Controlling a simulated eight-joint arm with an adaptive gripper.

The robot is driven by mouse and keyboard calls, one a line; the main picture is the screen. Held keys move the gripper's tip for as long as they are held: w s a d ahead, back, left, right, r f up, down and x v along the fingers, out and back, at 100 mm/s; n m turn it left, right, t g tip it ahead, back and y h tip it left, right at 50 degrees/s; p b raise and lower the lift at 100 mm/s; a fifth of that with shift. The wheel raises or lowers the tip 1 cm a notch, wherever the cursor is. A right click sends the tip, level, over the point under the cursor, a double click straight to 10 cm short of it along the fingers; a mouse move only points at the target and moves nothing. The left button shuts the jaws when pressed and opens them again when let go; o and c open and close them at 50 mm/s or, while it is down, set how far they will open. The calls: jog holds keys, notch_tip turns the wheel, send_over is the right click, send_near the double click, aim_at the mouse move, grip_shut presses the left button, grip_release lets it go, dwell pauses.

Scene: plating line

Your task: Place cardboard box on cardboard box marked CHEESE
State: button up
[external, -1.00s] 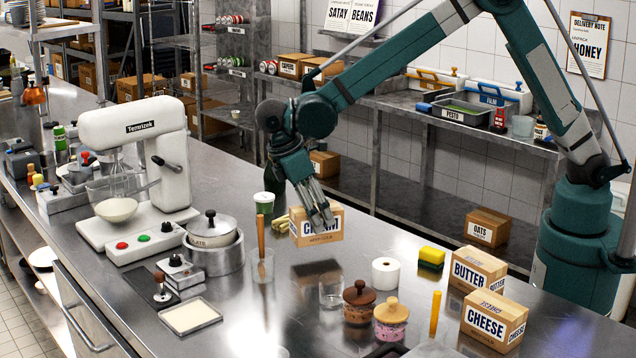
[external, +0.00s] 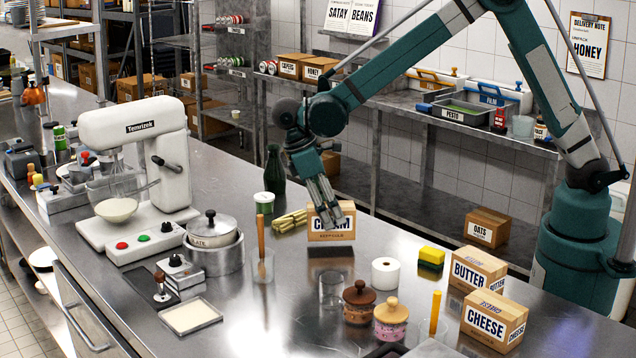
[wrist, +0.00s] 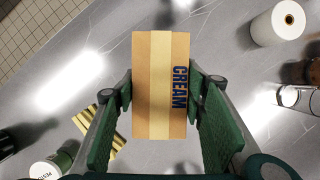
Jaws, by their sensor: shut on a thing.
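My gripper (external: 328,213) is shut on a cardboard box marked CREAM (external: 332,235). The fingers hide part of its label. The box looks held a little above the steel counter, with a dark reflection or shadow beneath it. In the wrist view the CREAM box (wrist: 152,85) sits between the two green finger pads. The cardboard box marked CHEESE (external: 493,322) stands on the counter at the front right, apart from my gripper, and its top is bare.
A BUTTER box (external: 478,270) stands just behind the CHEESE box. A yellow sponge (external: 431,256), a white roll (external: 385,273), lidded jars (external: 391,320) and a clear glass (external: 332,290) stand between. A dark bottle (external: 275,170) and yellow stalks (external: 289,222) are at left.

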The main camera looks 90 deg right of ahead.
jog(key=s+a+r+n+t+h+p, duration=0.25)
jog(key=s+a+n+p, duration=0.45)
jog(key=a, duration=0.6)
jog(key=s+a+r+n+t+h+p, duration=0.1)
jog(key=s+a+r+n+p, duration=0.45)
jog(key=a, duration=0.85)
jog(key=s+a+r+n+t+p, duration=0.2)
jog(key=s+a+n, duration=0.4)
jog(key=s, duration=0.6)
jog(key=s+a+r+n+t+p, duration=0.2)
jog(key=s+a+n+p, duration=0.1)
jog(key=s+a+n, duration=0.4)
jog(key=s+a+y, duration=0.1)
jog(key=s+a, duration=0.2)
jog(key=s, duration=0.2)
jog(key=shift+s+a, duration=0.15)
jog(key=shift+s, duration=0.2)
jog(key=shift+f, duration=0.15)
jog(key=b, duration=0.2)
send_over(497, 303)
jog(key=shift+f, duration=2.5)
jog(key=shift+f, duration=0.15)
jog(key=o, duration=1.2)
